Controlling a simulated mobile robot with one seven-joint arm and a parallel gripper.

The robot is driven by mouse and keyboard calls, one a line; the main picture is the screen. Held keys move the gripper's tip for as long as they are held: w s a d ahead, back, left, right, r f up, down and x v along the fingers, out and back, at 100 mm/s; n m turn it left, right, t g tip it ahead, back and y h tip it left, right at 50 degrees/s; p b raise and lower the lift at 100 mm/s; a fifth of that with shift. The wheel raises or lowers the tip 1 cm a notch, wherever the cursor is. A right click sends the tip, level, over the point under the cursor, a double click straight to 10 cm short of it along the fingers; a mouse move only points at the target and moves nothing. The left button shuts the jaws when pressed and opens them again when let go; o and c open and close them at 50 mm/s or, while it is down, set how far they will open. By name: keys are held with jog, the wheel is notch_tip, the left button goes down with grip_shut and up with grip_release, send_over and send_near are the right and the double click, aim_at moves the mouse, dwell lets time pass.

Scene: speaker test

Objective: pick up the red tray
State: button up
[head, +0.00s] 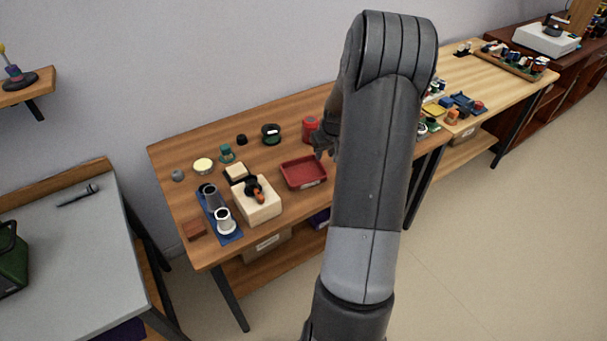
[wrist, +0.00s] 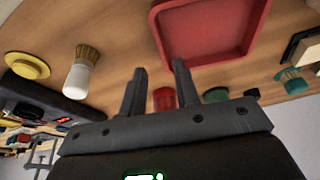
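The red tray (head: 303,173) is a shallow, empty, rectangular tray lying flat on the wooden table, right of a cream box. It also shows large at the top of the wrist view (wrist: 208,32), cut off by the frame edge. My gripper (head: 324,149) is beside the tray's right back corner in the head view, partly hidden by my arm. In the wrist view my gripper (wrist: 160,68) has its two fingers apart with nothing held between them. The right fingertip appears close to the tray's rim; I cannot tell whether it touches.
A red cylinder (head: 310,128) stands behind the tray. The cream box (head: 257,200) with a dark and orange item on top is to its left. A white-handled brush (wrist: 82,73) and a yellow disc (wrist: 27,66) show in the wrist view. Bare table lies left of the tray's back edge.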

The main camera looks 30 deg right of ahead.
aim_at(321, 165)
jog(key=shift+s+a+x, duration=0.15)
jog(key=shift+x, duration=1.15)
jog(key=shift+s+a+x, duration=0.1)
jog(key=shift+a+x, duration=0.05)
jog(key=shift+x, duration=1.15)
jog(key=shift+f, duration=0.1)
jog(key=shift+c, duration=0.6)
grip_shut()
